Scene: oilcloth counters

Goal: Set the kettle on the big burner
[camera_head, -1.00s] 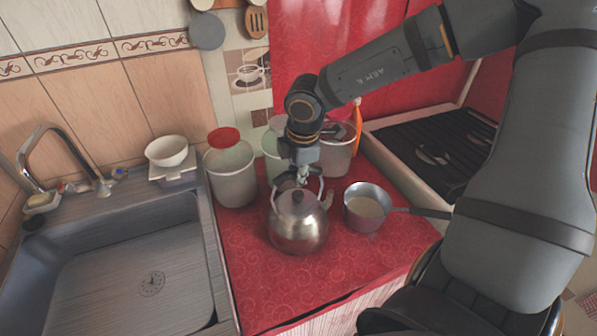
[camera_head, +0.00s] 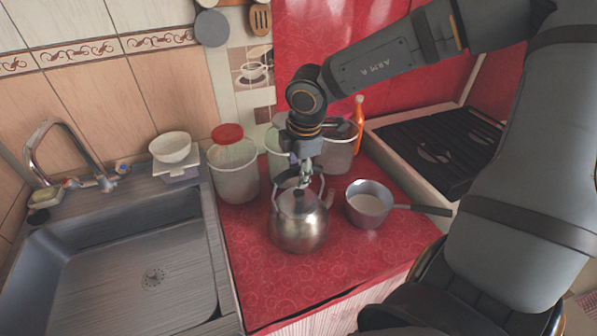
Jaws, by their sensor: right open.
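The steel kettle (camera_head: 299,227) stands upright on the red oilcloth counter (camera_head: 265,285), its handle arched over the dark lid knob. My right gripper (camera_head: 303,178) points down at the kettle's handle, just above the lid. It is open; whether its fingers straddle or touch the handle is too small to tell. The stove (camera_head: 440,145) with dark grates stands to the right of the counter. Part of the stove is hidden behind my right arm, and I cannot tell the burner sizes apart. My left gripper is not in view.
A saucepan (camera_head: 368,204) stands just right of the kettle, its handle pointing right toward the stove. Several tall containers, one a red-lidded tub (camera_head: 234,168), and an orange bottle (camera_head: 357,115) stand behind. A sink (camera_head: 120,270) lies left. The counter's front is clear.

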